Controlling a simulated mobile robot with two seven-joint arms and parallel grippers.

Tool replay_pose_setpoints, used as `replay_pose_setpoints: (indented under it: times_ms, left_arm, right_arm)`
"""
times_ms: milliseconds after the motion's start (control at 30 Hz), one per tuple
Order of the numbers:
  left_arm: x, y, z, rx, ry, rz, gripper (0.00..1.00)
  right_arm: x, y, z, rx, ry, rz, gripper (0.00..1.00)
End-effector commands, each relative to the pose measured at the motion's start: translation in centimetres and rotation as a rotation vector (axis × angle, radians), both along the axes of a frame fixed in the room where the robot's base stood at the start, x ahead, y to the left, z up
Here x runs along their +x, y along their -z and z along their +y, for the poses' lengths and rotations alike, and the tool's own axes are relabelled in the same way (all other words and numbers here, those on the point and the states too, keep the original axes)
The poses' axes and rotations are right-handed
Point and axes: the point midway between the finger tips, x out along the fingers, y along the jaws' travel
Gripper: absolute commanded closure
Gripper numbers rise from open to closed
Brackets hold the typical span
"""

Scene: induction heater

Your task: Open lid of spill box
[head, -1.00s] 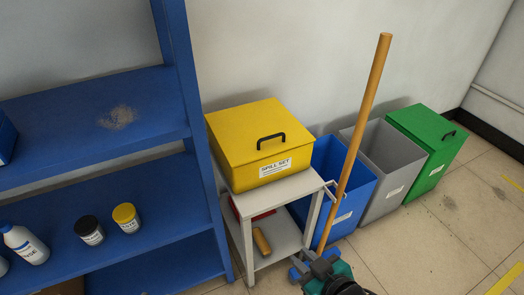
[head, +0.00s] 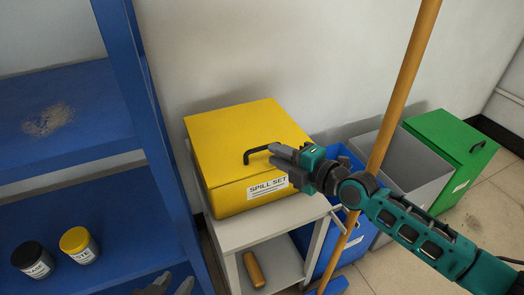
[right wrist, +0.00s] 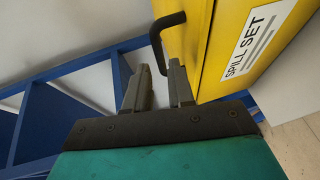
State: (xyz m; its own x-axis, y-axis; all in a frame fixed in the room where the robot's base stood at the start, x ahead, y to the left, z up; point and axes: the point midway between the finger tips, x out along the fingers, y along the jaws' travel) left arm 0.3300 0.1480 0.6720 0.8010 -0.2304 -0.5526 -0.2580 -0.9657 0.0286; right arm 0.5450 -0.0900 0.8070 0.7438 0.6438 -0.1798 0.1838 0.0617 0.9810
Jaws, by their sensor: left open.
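The yellow spill box (head: 225,190) stands on a small grey table, its label facing front and its lid (head: 235,135) closed. A black handle (head: 258,152) is fixed on the box; it also shows in the right wrist view (right wrist: 165,25). My right gripper (head: 272,154) is at the right end of the handle and hides part of it. In the right wrist view its fingers (right wrist: 160,75) are apart, and the handle's near end shows between the tips; contact cannot be told. My left gripper (head: 168,287) is open and empty at the bottom edge, in front of the blue shelf.
Blue (head: 325,255), grey (head: 425,185) and green (head: 455,150) bins stand to the right. A wooden pole (head: 405,80) rises behind my right arm. The blue shelf (head: 130,100) with jars is at left.

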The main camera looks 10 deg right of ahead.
Motion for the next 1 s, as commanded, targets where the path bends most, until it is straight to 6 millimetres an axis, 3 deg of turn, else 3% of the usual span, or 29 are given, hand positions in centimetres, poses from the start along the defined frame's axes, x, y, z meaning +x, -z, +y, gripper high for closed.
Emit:
replay_pose_setpoints:
  times_ms: [300, 733, 1000]
  left_arm:
    - [-0.2, 1.0, 0.1, 0.003, 0.001, 0.007, 0.57]
    - [-0.2, 1.1, 0.1, 0.001, -0.001, 0.006, 0.57]
    - [0.0, 1.0, -0.1, -0.006, -0.007, 0.002, 0.57]
  right_arm:
    - [3.5, 0.9, 3.0, 0.003, 0.001, 0.001, 0.77]
    - [4.2, 1.0, 3.7, 0.002, -0.001, 0.001, 0.77]
    - [4.2, 1.0, 3.7, 0.001, 0.0, 0.001, 1.0]
